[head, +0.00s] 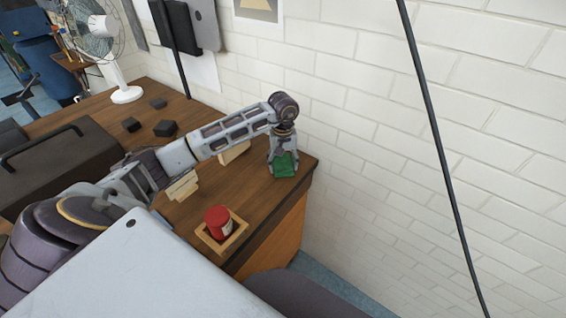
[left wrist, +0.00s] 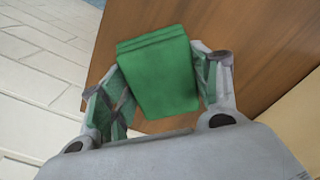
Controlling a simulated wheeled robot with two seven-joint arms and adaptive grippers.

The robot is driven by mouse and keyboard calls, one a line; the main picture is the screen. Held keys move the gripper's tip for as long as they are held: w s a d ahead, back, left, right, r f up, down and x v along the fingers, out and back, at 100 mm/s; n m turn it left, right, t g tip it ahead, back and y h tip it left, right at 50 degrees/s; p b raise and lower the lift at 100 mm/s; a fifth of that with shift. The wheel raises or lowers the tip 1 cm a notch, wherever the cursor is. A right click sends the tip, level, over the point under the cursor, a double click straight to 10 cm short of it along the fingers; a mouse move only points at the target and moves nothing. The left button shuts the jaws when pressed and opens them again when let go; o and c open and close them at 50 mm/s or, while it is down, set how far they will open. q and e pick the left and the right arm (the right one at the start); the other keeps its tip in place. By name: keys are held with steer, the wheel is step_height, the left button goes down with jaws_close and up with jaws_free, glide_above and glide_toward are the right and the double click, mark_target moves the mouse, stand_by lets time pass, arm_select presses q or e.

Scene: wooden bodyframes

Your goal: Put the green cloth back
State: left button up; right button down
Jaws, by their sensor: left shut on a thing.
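The green cloth (head: 285,165) is at the far right corner of the wooden workbench (head: 240,185), near the white brick wall. My left gripper (head: 284,160) points down over it and is shut on it. In the left wrist view the folded green cloth (left wrist: 160,75) lies between the two fingers of my left gripper (left wrist: 158,88), with brown wood behind it. I cannot tell whether the cloth touches the bench top. My right gripper is not in view.
A red can (head: 218,222) stands in a small wooden tray (head: 240,236) near the bench's front edge. Wooden pieces (head: 183,187) lie under my left arm. Dark blocks (head: 165,128), a black toolbox (head: 60,165) and a white fan (head: 126,94) are farther left.

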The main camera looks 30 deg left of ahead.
mark_target(283, 162)
arm_select(q)
steer(key=shift+f, duration=0.15)
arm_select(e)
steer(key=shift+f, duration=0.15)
arm_select(q)
steer(key=o, duration=0.9)
steer(key=shift+c, duration=0.2)
steer(key=shift+o, duration=0.5)
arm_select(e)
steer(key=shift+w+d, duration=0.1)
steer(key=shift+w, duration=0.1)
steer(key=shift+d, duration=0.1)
arm_select(q)
steer(key=shift+r, duration=0.35)
step_height(283, 162, up, 10)
steer(key=shift+f+b, duration=0.15)
steer(key=shift+b, duration=0.5)
steer(key=shift+r, duration=0.95)
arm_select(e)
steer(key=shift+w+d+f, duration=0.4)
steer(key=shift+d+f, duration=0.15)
